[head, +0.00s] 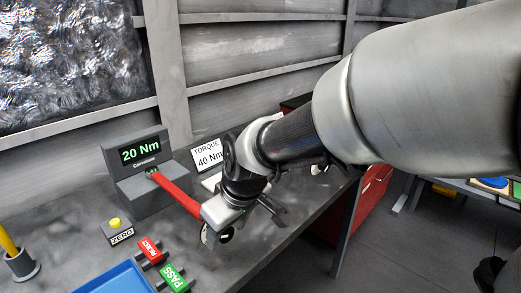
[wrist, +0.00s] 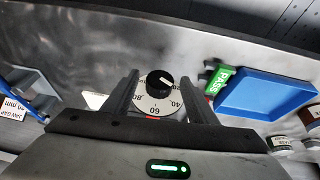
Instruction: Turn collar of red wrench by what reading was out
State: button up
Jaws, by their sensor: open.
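The red wrench (head: 178,194) runs from the grey tester (head: 150,193), whose display (head: 140,151) reads 20 Nm, to its collar end near my gripper. In the wrist view its collar is a black knob (wrist: 160,84) with a white pointer mark, on a white dial (wrist: 155,106) with 40, 60 and 80 legible. The pointer leans to the upper right. My gripper (wrist: 159,76) is open, with one finger on each side of the knob; I cannot tell whether they touch it. A white card (head: 207,153) reads TORQUE 40 Nm. In the head view my gripper partly hides the collar.
A yellow button (head: 115,222) labelled ZERO stands on the bench before the tester. A pen cup (head: 22,265) is at left. A red cabinet (head: 368,203) stands right.

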jog(key=c, duration=1.1)
jog(key=shift+w+f+b, duration=0.1)
jog(key=shift+b, duration=0.2)
jog(key=shift+w+d+f+m+g+y+b, duration=0.1)
jog(key=shift+w+d+m+g+y+b, duration=0.05)
jog(key=shift+g+y+b, duration=0.4)
jog(key=shift+w+d+f+m+g+y+b, duration=0.15)
jog(key=shift+g+y+b, duration=0.2)
jog(key=shift+g+b, duration=0.3)
jog(key=shift+w+m+g+y+b, duration=0.1)
jog(key=shift+m+g+y+b, duration=0.2)
jog(key=shift+g+y+b, duration=0.6)
jog(key=shift+w+d+m+g+y+b, duration=0.1)
jog(key=shift+m+g+y+b, duration=0.1)
jog(key=shift+g+y, duration=0.4)
jog(key=shift+w+d+m+g+y+b, duration=0.1)
jog(key=shift+m+g+y, duration=0.1)
jog(key=shift+g+y, duration=1)
jog(key=shift+y, duration=0.2)
jog(key=shift+s+f+m, duration=0.1)
jog(key=shift+m, duration=0.2)
